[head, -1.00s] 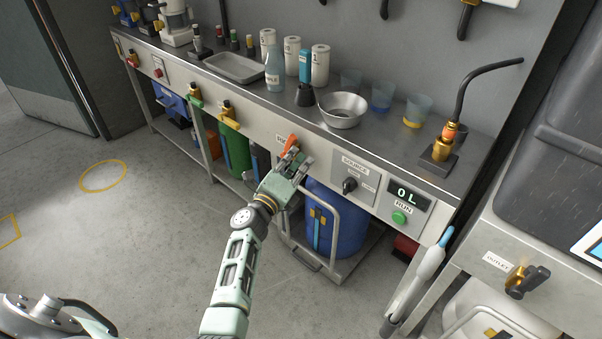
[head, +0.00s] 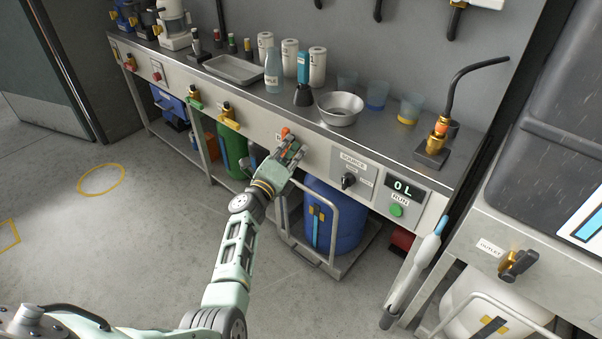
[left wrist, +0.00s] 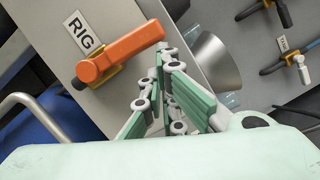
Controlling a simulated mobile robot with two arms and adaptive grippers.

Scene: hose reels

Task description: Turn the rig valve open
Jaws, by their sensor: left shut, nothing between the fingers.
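The rig valve has an orange lever (head: 285,132) on the front panel of the bench. In the left wrist view its orange lever (left wrist: 122,52) sits on a yellow-brass body, beside a label (left wrist: 84,33) reading RIG. The lever stands across the label's line of text, its free end pointing to the label's upper side. My left gripper (head: 296,147) is at the panel, just beside the lever. In the left wrist view its green-padded fingers (left wrist: 167,62) are together and empty, close to the lever's free end; I cannot tell whether they touch it. My right gripper is not in view.
A SOURCE knob (head: 348,181) and a 0 L display (head: 403,188) with a green RUN button (head: 396,210) are right of the valve. A blue drum (head: 335,225) on a trolley stands below. A metal bowl (head: 341,107) stands above. Open floor lies left.

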